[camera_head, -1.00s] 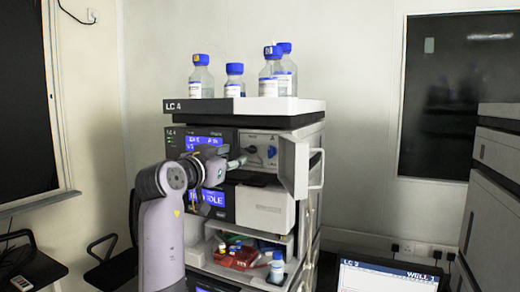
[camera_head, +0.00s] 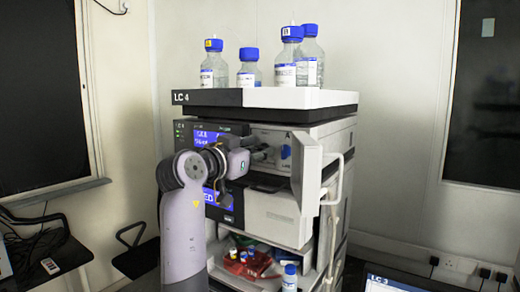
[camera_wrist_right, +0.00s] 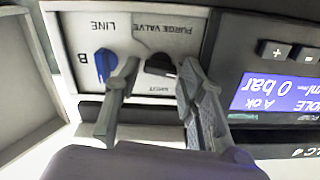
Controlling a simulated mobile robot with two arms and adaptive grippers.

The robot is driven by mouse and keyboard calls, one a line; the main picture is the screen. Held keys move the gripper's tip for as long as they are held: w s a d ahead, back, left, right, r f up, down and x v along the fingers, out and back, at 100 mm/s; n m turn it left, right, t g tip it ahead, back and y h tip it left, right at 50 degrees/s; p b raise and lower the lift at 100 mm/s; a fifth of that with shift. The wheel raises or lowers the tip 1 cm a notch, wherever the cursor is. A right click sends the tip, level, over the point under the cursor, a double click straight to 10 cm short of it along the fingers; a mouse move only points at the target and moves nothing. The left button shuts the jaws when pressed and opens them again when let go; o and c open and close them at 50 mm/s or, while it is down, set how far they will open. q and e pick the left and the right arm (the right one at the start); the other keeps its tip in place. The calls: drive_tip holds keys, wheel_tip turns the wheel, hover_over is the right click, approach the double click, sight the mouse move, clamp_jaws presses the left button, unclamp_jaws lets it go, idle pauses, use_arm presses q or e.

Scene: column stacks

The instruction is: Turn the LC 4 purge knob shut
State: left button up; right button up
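The LC 4 stack stands ahead in the head view, with its name on the top tray (camera_head: 222,97). The black purge valve knob (camera_wrist_right: 160,65) shows in the right wrist view, on the white panel under upside-down "PURGE VALVE" lettering. My right gripper (camera_wrist_right: 159,70) is open, with one finger on each side of this knob; whether the fingers touch it I cannot tell. In the head view my right gripper (camera_head: 263,153) is at the upper module's front panel and hides the black knob. My left gripper is not in view.
A blue line knob (camera_wrist_right: 105,65) sits close beside one finger. An open white door (camera_head: 306,172) stands just right of the panel. Several blue-capped bottles (camera_head: 290,62) stand on the top tray. A red tray (camera_head: 246,265) with small bottles is lower down.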

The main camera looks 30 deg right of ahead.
drive_tip(key=shift+a, duration=0.15)
drive_tip(key=shift+c, duration=2)
clamp_jaws()
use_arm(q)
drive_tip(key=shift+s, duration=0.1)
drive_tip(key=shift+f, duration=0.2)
